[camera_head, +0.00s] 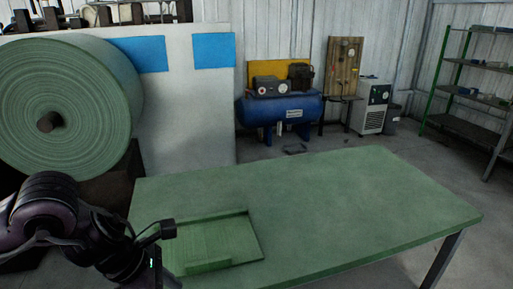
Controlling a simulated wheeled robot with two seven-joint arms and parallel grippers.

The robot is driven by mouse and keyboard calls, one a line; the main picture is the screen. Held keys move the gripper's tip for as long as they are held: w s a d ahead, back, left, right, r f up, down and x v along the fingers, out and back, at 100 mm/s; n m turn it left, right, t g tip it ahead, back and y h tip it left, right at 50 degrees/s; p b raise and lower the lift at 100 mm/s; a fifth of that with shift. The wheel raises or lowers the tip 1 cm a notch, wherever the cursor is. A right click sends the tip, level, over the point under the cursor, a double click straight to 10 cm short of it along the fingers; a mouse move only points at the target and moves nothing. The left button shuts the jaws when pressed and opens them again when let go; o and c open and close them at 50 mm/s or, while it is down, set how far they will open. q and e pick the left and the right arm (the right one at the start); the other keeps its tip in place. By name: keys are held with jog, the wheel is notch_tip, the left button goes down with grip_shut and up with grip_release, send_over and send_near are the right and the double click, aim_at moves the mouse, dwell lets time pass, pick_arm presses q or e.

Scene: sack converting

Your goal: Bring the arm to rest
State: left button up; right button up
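My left arm (85,235) comes in at the lower left, bent, with its dark wrist over the near left corner of the green table. The fingers of my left gripper are not visible, being at or below the bottom edge, so I cannot tell whether they hold anything. My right arm and gripper are not in view.
The green table (340,200) has a green board (243,232) at its near left, with a flat green piece (208,266) on it. The rest of the tabletop is clear. A large green roll (75,95) stands left; a blue compressor (280,110) stands behind.

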pick_arm(q)
jog(key=w+d+r+n+t+h, duration=0.2)
jog(key=d+n+t+h, duration=0.4)
jog(key=d+n, duration=1)
jog(key=w+a+f+n+t+y, duration=0.1)
jog(key=a+f+n+y, duration=0.3)
jog(key=n, duration=0.6)
jog(key=a+f+n+t+y, duration=0.1)
jog(key=a+f+n+y, duration=0.25)
jog(key=a+n, duration=0.45)
jog(key=s+a+f+n+g+y, duration=0.3)
jog(key=s+a+f+n+g, duration=0.4)
jog(key=s+f+n, duration=0.6)
notch_tip(320, 180, down, 26)
jog(key=s+a+n+p, duration=0.1)
jog(key=p, duration=0.1)
jog(key=s+a+f+g+p, duration=0.1)
jog(key=s+a+f, duration=0.2)
jog(key=s+f, duration=1.2)
jog(key=s, duration=0.4)
jog(key=shift+s+a+f+g, duration=0.15)
jog(key=shift+a+f+g, duration=0.1)
jog(key=shift+g, duration=0.15)
